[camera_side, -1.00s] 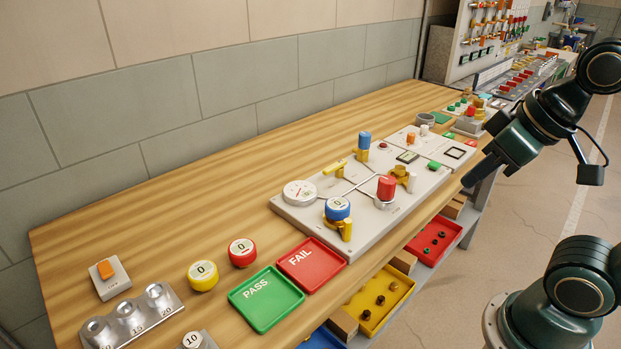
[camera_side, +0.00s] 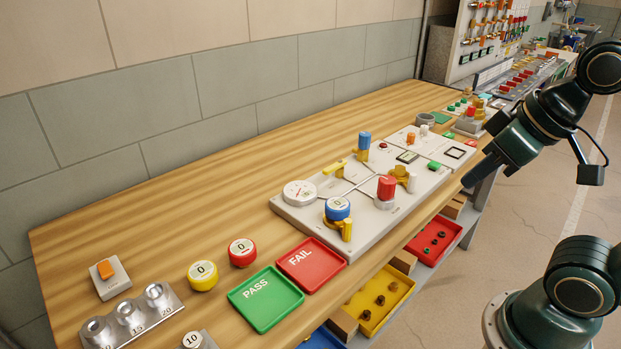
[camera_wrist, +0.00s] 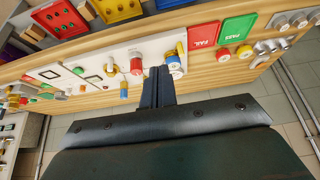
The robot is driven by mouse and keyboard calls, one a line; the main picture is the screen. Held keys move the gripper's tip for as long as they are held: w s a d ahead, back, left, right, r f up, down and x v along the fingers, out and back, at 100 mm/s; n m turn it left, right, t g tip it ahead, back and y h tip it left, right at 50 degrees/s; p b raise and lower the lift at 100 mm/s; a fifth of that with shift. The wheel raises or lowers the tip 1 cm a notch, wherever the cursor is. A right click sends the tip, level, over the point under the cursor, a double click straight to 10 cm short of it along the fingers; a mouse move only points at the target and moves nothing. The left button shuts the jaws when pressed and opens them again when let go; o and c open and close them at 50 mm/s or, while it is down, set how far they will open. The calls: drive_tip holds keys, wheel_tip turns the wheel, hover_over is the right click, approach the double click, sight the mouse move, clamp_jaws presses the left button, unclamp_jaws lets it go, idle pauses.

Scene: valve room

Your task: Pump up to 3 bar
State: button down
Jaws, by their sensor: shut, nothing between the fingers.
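A pale test panel (camera_side: 282,208) lies on the wooden bench, with a round white gauge (camera_side: 299,193) at its left end; the needle is too small to read. A red-capped cylinder (camera_side: 386,188) stands upright near the front edge, perhaps the pump; it also shows in the wrist view (camera_wrist: 136,66). A blue-capped part (camera_side: 337,209) with a white dial top and a yellow fitting stands next to the gauge. My gripper (camera_side: 468,181) hangs beyond the bench's front edge, apart from the panel. Its fingers are together and empty, and they show in the wrist view (camera_wrist: 158,72).
A green PASS tray (camera_side: 266,299) and a red FAIL tray (camera_side: 311,265) lie left of the panel. A yellow dial cap (camera_side: 203,276) and a red one (camera_side: 242,252) stand beside them. Coloured bins sit below the bench front. The bench behind the panel is clear.

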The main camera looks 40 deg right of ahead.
drive_tip(key=c, duration=2.2)
unclamp_jaws()
drive_tip(key=c, duration=1.5)
unclamp_jaws()
drive_tip(key=shift+w, duration=0.1)
drive_tip(key=o, duration=0.4)
drive_tip(key=shift+w+r, duration=0.15)
drive_tip(key=shift+o, duration=1.1)
drive_tip(key=shift+w+d+r, duration=0.1)
drive_tip(key=shift+w+d, duration=0.05)
drive_tip(key=shift+w, duration=0.15)
drive_tip(key=n+g, duration=0.5)
drive_tip(key=g, duration=0.1)
hover_over(388, 179)
drive_tip(key=shift+f, duration=2)
drive_tip(key=shift+f, duration=0.1)
wheel_tip(388, 179, down, 14)
drive_tip(key=shift+r, duration=0.2)
